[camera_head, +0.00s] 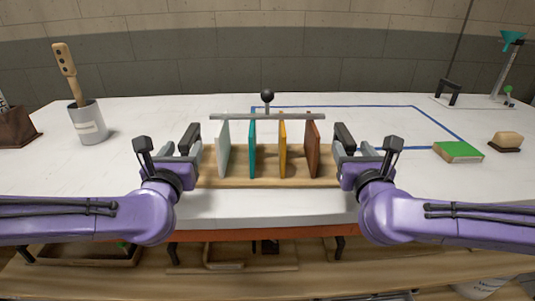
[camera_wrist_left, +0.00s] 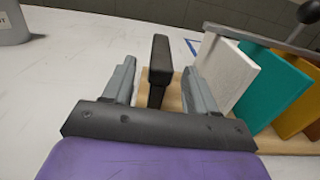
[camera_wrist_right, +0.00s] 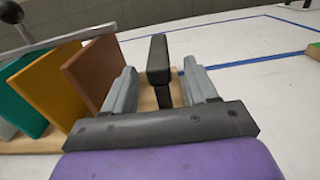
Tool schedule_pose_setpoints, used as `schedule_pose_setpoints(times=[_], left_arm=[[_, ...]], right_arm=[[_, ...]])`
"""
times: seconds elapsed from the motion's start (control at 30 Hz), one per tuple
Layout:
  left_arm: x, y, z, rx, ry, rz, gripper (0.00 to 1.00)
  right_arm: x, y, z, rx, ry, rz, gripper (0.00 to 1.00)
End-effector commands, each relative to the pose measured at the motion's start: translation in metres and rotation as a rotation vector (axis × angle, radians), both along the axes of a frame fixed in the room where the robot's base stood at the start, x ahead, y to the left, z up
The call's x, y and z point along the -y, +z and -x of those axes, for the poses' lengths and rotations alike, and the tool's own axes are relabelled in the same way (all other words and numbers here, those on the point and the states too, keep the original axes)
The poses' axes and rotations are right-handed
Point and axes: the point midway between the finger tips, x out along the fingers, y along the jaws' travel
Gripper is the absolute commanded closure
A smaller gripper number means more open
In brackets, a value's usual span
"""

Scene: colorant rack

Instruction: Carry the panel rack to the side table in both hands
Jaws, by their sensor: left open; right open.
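The panel rack has a pale wooden base (camera_head: 265,180), a grey top bar (camera_head: 267,117) and upright panels: white (camera_head: 222,150), teal (camera_head: 252,150), orange (camera_head: 283,150) and brown (camera_head: 312,150). It stands near the table's front edge. A black handle rises at its left end (camera_head: 189,138) and another at its right end (camera_head: 345,138). My left gripper (camera_head: 180,158) is open, its fingers on either side of the left handle (camera_wrist_left: 159,62). My right gripper (camera_head: 357,158) is open, its fingers on either side of the right handle (camera_wrist_right: 158,62). I cannot tell whether any finger touches.
The white table (camera_head: 120,170) carries a grey pot (camera_head: 87,125) with a wooden tool at left. A blue outline (camera_head: 350,106) is marked behind the rack. A green-topped block (camera_head: 458,152) and a tan-topped brush (camera_head: 508,139) lie at right. A black ball-topped knob (camera_head: 267,95) shows above the bar.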

Motion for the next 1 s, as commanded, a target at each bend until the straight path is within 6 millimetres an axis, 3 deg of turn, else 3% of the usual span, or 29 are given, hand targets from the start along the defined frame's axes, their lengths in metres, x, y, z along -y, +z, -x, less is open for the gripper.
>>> schedule_pose_setpoints(times=[0.1,0.3,0.67,0.83,1.0], left_arm=[[0.0,0.0,-0.023,0.0,0.001,-0.002,0.43],[0.0,0.0,-0.045,0.0,0.0,-0.001,0.43],[0.0,0.0,-0.05,0.0,-0.001,0.0,0.43],[0.0,0.0,-0.05,0.0,-0.001,0.0,0.98],[0.0,0.0,-0.05,0.0,-0.001,0.0,1.0]], right_arm=[[0.0,0.0,-0.022,-0.001,-0.001,0.001,0.43],[0.0,-0.001,-0.045,-0.002,-0.001,-0.001,0.43],[0.0,0.0,-0.05,-0.001,0.001,-0.001,0.43],[0.0,0.0,-0.05,-0.001,0.001,-0.001,0.98],[0.0,0.0,-0.05,-0.001,0.0,-0.001,1.0]])
